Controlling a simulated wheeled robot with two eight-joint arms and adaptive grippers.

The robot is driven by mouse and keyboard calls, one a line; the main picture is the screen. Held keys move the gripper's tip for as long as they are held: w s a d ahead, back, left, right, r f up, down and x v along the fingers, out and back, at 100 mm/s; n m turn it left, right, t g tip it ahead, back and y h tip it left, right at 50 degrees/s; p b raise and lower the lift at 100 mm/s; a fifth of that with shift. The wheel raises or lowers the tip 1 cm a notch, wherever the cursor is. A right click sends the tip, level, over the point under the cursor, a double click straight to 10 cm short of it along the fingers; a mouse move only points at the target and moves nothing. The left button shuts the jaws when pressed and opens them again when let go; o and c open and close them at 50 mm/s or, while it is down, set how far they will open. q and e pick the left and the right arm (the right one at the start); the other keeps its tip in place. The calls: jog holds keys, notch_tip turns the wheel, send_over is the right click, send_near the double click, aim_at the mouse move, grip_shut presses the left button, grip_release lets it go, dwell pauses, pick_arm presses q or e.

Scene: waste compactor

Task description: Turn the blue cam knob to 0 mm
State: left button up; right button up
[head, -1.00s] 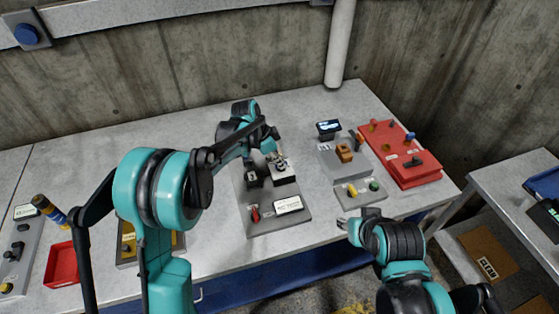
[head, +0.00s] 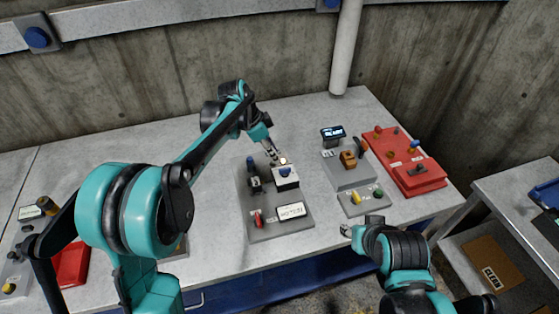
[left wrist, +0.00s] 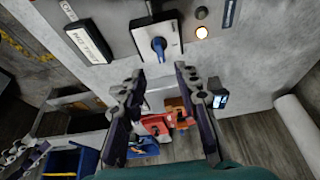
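The blue cam knob (head: 285,170) sits on a white-faced block on the grey panel (head: 275,233) in the middle of the bench. In the left wrist view the knob (left wrist: 158,45) shows on its white plate, its handle running nearly up and down the picture. Scale marks are too small to read. My left gripper (head: 274,155) is close behind the knob, apart from it. In the left wrist view its two fingers (left wrist: 159,72) are spread, with nothing between them. My right gripper (head: 345,231) is low in front of the bench edge, and its finger opening is too small to judge.
To the right stand a grey box with an orange knob (head: 348,159), a yellow-and-green button box (head: 357,198) and a red panel (head: 418,182). Bench behind is clear.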

pick_arm(q)
jog(key=shift+v, duration=1.45)
jog(key=s+a+r+n+t+y+b, duration=0.1)
jog(key=s+a+r+n, duration=0.15)
jog(key=s, duration=0.35)
jog(key=s+a+r+n+t+y, duration=0.1)
jog(key=s+a+n+t, duration=0.1)
jog(key=s+a+n, duration=0.35)
jog(key=s+a+f+n+t+y, duration=0.1)
jog(key=s+a+f+n, duration=0.1)
jog(key=s, duration=0.5)
jog(key=s+a+f+n+t+y+b, duration=0.1)
jog(key=s+f+n, duration=0.3)
jog(key=s, duration=0.4)
jog(key=shift+s+a+f+n+t, duration=0.25)
jog(key=shift+a+f+t, duration=0.2)
jog(key=shift+a, duration=0.45)
jog(key=shift+w, duration=0.15)
